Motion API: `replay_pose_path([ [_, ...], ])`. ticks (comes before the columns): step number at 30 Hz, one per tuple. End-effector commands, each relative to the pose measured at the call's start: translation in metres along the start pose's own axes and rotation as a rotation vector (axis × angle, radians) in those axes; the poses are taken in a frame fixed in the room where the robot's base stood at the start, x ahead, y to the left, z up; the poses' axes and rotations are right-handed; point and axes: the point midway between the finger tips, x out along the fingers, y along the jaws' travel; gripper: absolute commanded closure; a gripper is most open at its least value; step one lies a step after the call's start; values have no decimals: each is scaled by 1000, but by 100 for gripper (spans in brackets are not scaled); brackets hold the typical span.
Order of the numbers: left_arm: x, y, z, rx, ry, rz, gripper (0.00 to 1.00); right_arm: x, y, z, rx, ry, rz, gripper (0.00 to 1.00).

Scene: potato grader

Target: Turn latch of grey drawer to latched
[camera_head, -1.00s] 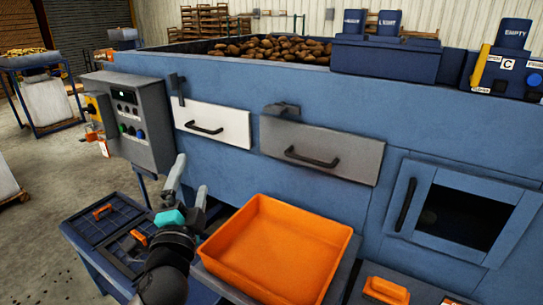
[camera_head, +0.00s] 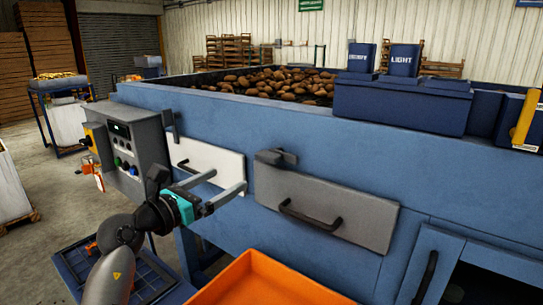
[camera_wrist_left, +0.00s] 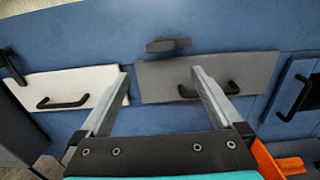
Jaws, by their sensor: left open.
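The grey drawer (camera_head: 345,208) is shut in the front of the blue machine, with a dark bar handle. Its dark latch (camera_head: 276,157) sits at the drawer's upper left edge and lies about horizontal. In the left wrist view the latch (camera_wrist_left: 168,45) shows ahead of the fingers, above the grey drawer (camera_wrist_left: 245,75). My left gripper (camera_head: 229,179) is open and empty, left of the grey drawer and in front of the white drawer's right part. It is apart from the latch and below it in the picture. My right gripper is not in view.
The white drawer (camera_head: 226,163) has an upright latch (camera_head: 171,125). A grey control box (camera_head: 130,150) stands at the left. An orange tray (camera_head: 265,285) lies below, and a dark-windowed door (camera_head: 432,255) is at lower right. Potatoes (camera_head: 285,82) fill the top bin.

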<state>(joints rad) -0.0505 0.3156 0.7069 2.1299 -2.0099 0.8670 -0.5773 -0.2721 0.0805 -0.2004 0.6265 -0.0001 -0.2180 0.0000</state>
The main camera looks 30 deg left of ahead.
Motion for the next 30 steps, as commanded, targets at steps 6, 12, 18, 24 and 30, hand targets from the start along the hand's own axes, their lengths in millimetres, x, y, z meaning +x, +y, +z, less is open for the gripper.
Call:
replay_pose_path([
  [6, 30, -1, 3, -6, -4, -3, 0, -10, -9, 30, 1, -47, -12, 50],
  [12, 66, -1, 3, -7, -5, -3, 0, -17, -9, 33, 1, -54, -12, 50],
  [18, 101, -2, 3, -7, -4, -4, 0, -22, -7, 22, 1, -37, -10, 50],
  [24, 129, -2, 2, -7, -4, -3, 0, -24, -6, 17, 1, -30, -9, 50],
  [30, 144, -2, 1, -6, -3, -3, 0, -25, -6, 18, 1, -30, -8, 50],
])
